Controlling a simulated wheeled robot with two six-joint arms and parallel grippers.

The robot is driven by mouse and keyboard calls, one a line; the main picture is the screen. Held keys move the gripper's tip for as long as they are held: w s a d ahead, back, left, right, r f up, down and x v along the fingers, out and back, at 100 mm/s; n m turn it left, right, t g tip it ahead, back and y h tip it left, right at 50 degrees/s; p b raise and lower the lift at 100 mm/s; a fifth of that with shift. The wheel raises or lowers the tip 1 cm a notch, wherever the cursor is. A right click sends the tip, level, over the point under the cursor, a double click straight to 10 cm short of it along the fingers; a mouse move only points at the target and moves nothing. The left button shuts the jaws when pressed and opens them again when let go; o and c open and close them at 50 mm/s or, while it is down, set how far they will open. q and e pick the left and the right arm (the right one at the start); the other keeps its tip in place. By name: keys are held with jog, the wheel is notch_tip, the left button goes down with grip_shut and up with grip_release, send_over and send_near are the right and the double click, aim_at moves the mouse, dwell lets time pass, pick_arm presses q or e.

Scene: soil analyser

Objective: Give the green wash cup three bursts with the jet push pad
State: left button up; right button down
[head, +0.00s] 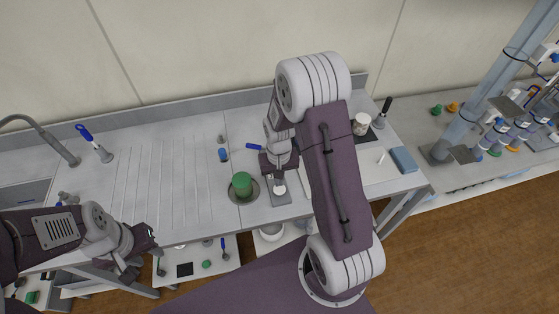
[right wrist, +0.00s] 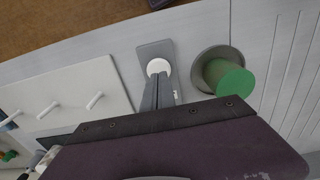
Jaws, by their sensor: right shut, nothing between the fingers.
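The green wash cup (head: 242,182) stands upright on a round grey dish (head: 234,197). In the right wrist view the cup (right wrist: 230,78) is right of the fingers. The jet push pad is a white round button (right wrist: 158,65) on a grey plate (right wrist: 150,50); it shows in the head view (head: 281,190) right of the cup. My right gripper (head: 279,180) points down over the pad, shut and empty. In the right wrist view its fingertips (right wrist: 159,76) overlap the pad's edge; I cannot tell whether they touch it. My left gripper (head: 150,232) is off the bench's front edge, its opening unclear.
A blue-handled tool (head: 255,146) lies behind my right gripper. A white board (head: 380,170) with small white pegs and a blue block (head: 403,160) are to the right. A tap (head: 45,135) and sink are at the left. The ribbed drainer (head: 165,180) is clear.

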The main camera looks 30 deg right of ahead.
notch_tip(320, 180, up, 5)
pick_arm(q)
jog(key=shift+s+a+f+b, duration=0.1)
jog(key=shift+s+f+b, duration=0.15)
jog(key=shift+s, duration=0.2)
pick_arm(e)
notch_tip(320, 180, up, 5)
send_over(279, 191)
jog(key=shift+w+d+r, duration=0.1)
jog(key=shift+w+r, duration=0.05)
pick_arm(q)
jog(key=shift+w, duration=0.15)
pick_arm(e)
jog(key=shift+w, duration=0.15)
